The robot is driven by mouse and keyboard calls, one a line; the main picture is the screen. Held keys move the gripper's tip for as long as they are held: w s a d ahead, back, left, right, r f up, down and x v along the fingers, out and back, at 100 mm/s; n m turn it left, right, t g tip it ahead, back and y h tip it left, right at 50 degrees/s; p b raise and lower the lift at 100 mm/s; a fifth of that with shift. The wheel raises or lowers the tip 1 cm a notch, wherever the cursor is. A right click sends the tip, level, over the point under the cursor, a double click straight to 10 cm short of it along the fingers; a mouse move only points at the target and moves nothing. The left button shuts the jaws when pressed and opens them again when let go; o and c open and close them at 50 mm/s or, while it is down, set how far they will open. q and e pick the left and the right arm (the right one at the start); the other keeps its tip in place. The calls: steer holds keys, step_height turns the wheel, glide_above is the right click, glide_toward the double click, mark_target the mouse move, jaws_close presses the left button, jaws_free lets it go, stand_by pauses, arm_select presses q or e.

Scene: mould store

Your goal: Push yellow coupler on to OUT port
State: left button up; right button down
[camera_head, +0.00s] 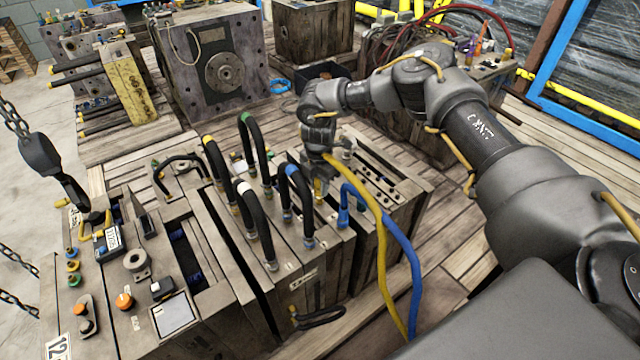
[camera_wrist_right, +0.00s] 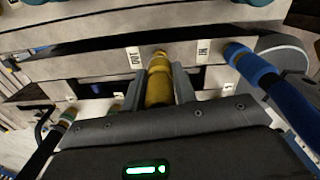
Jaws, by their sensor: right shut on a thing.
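My right gripper (camera_head: 320,188) reaches down onto the top of the mould block at the centre right of the head view. In the right wrist view the gripper (camera_wrist_right: 165,84) is shut on the yellow coupler (camera_wrist_right: 159,82), one finger on each side. The coupler's front end points at the mould face beside the OUT label (camera_wrist_right: 134,57). The OUT port is hidden behind the coupler, so I cannot tell whether they touch. The yellow hose (camera_head: 382,245) runs from the gripper toward the front. My left gripper is not in view.
A blue coupler (camera_wrist_right: 250,66) sits by the IN label (camera_wrist_right: 203,51), close right of the gripper; its blue hose (camera_head: 412,265) hangs beside the yellow one. Several black looped hoses (camera_head: 250,150) stand just left. A chain hook (camera_head: 45,160) hangs at far left.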

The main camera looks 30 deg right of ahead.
steer(key=shift+r, duration=0.1)
stand_by(0.3)
steer(key=shift+p, duration=0.35)
steer(key=shift+f, duration=0.2)
stand_by(0.3)
steer(key=shift+f, duration=0.85)
stand_by(0.8)
steer(key=shift+f, duration=0.15)
steer(key=shift+f, duration=0.1)
steer(key=shift+f, duration=0.2)
stand_by(0.5)
